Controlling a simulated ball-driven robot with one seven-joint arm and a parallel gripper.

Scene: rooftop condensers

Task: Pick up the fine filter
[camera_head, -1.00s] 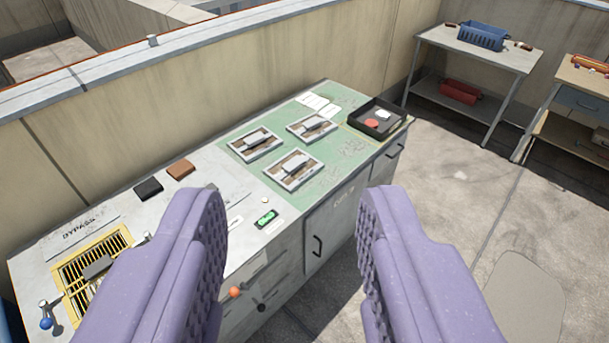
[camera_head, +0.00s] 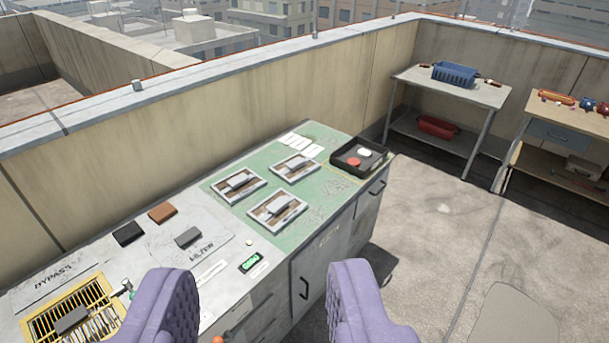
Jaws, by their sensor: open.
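Three framed panels with grey handles lie on the green mat (camera_head: 318,192) of the bench: one at the left (camera_head: 233,186), one at the far right (camera_head: 295,167) and one at the front (camera_head: 277,210). They look like filters. I cannot read any label that tells which is the fine one. My gripper (camera_head: 258,275) is open and empty, its two purple fingers at the bottom of the view, apart from the panels.
A yellow grille (camera_head: 40,325), black and brown blocks (camera_head: 162,212) and a green-lit device (camera_head: 250,263) are on the left part. Open floor (camera_head: 440,230) lies right.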

